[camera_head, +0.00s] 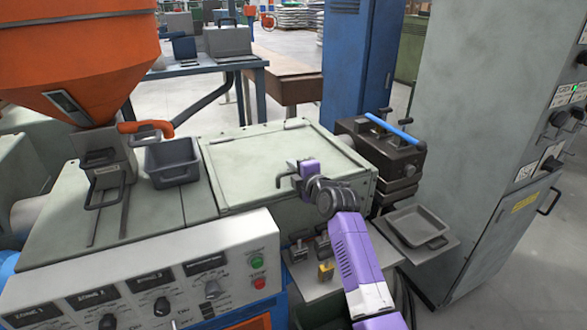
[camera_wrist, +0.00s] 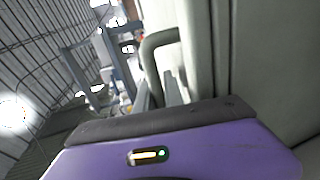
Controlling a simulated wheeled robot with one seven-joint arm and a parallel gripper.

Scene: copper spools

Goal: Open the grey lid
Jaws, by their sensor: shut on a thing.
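The grey lid (camera_head: 245,165) is a wide, pale grey-green panel on top of the machine, lying flat or nearly so in the head view. Whether its near edge is slightly raised I cannot tell. My gripper (camera_head: 283,174) is at the lid's near right part, low over its surface. In the wrist view, the lid's bar handle (camera_wrist: 156,42) bends out from the pale surface and runs down to my fingers (camera_wrist: 158,93). My gripper is shut on this handle. The exact contact is partly hidden by my gripper's body.
A grey tray (camera_head: 172,162) sits left of the lid, near the orange hopper (camera_head: 80,50). A dark unit with a blue bar (camera_head: 385,145) stands right of the lid, and another tray (camera_head: 418,226) sits further right. A tall grey cabinet (camera_head: 475,120) limits room at right.

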